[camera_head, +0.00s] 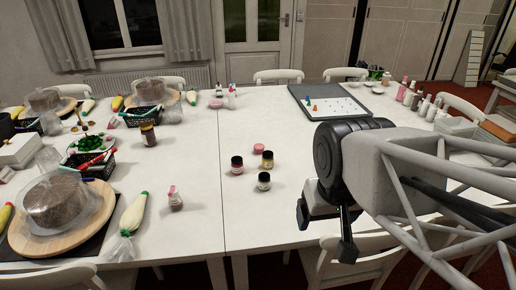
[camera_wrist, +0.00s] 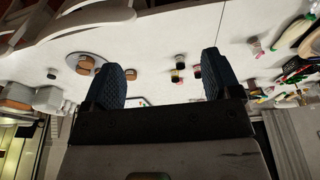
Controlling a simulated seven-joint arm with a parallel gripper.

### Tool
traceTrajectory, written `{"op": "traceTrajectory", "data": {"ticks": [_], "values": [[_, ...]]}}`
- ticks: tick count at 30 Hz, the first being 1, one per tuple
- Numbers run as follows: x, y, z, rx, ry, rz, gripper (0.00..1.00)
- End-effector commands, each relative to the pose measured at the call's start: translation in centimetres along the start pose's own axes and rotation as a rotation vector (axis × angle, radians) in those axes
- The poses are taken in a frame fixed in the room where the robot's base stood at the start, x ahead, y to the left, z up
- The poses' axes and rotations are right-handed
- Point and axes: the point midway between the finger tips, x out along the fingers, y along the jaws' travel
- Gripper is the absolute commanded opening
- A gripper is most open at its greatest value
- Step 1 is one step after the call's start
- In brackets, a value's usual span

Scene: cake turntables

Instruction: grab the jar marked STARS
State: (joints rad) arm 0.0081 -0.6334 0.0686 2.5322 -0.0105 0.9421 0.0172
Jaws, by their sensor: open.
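Several small jars stand near the middle of the white table. They include a dark jar with a red band (camera_head: 237,165), a jar with a yellowish band (camera_head: 267,160) and a black-lidded jar with a pale label (camera_head: 264,181). No label is readable, so I cannot tell which is marked STARS. My gripper (camera_head: 325,218) is open and empty, to the right of the jars and apart from them. In the wrist view my gripper (camera_wrist: 161,76) shows both dark fingers spread, with small jars (camera_wrist: 179,74) farther off between them, nearer the right finger.
A pink round item (camera_head: 259,148) sits just behind the jars. A pink-topped bottle (camera_head: 175,198) and a wooden turntable (camera_head: 88,225) with a wrapped cake are at left. A grey tray (camera_head: 312,112) and several bottles (camera_head: 409,94) are at the back right. Table around the jars is clear.

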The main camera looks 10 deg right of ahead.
Motion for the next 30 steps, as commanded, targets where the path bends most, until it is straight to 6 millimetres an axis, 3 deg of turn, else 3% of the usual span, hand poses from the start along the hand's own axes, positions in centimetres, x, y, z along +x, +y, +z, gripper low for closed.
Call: {"op": "traceTrajectory", "data": {"ticks": [2, 3, 17, 23, 30], "values": [[0.0, 0.0, 0.0, 0.0, 0.0, 0.0, 0.83], [0.0, 0.0, 0.0, 0.0, 0.0, 0.0, 0.88], [0.1, -0.2, -0.7, 0.023, -0.01, -0.017, 0.88], [0.7, -1.0, -2.9, 0.103, -0.043, -0.074, 0.88], [2.1, -2.3, -7.3, 0.262, -0.107, -0.181, 0.88]]}}
